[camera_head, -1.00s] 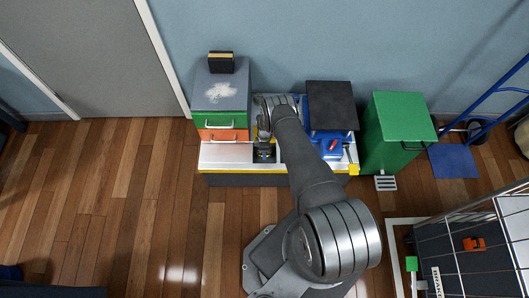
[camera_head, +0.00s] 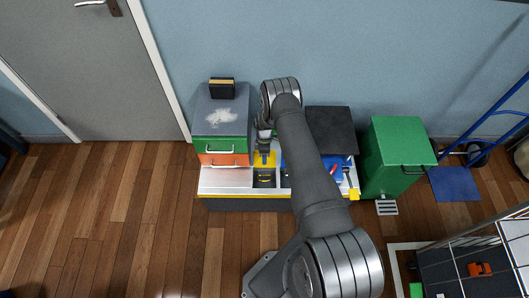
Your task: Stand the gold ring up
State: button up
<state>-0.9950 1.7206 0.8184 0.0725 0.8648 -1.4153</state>
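My gripper (camera_head: 264,157) points down over the middle of the low workbench (camera_head: 225,178), in front of a yellow patch (camera_head: 271,158). Its fingers are small and dark here, and I cannot tell whether they are open or shut or hold anything. Below it is a dark recess (camera_head: 264,180) in the bench top with a thin yellowish curved line in it. I cannot make out the gold ring for certain; that line may be part of it. My arm covers the bench just right of the recess.
A green and orange drawer unit (camera_head: 226,145) with a black-and-yellow block (camera_head: 221,88) on top stands left of the gripper. Right are a black-topped box (camera_head: 332,125), a blue tray with a red item (camera_head: 334,168), and a green bin (camera_head: 398,158). Open floor lies front left.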

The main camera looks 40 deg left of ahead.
jog(key=shift+v, duration=1.6)
jog(key=c, duration=0.3)
jog(key=shift+w+d+f, duration=0.1)
jog(key=shift+d+f, duration=0.05)
jog(key=shift+d, duration=0.15)
grip_shut()
jog(key=w+d+f+n+t, duration=0.4)
jog(key=w+d+n+t, duration=0.15)
jog(key=n+t, duration=0.35)
jog(key=s+d+f+n+g+y, duration=0.1)
jog(key=s+f+n+g+y, duration=0.1)
jog(key=s+n, duration=0.4)
jog(key=s+d+f+n+g+y, duration=0.1)
jog(key=s+f+n+y, duration=0.2)
jog(key=s+n, duration=0.35)
jog(key=shift+m, duration=0.95)
jog(key=x, duration=0.3)
jog(key=s+x, duration=0.1)
jog(key=x, duration=0.5)
jog(key=shift+s+f, duration=0.2)
jog(key=shift+f, duration=0.15)
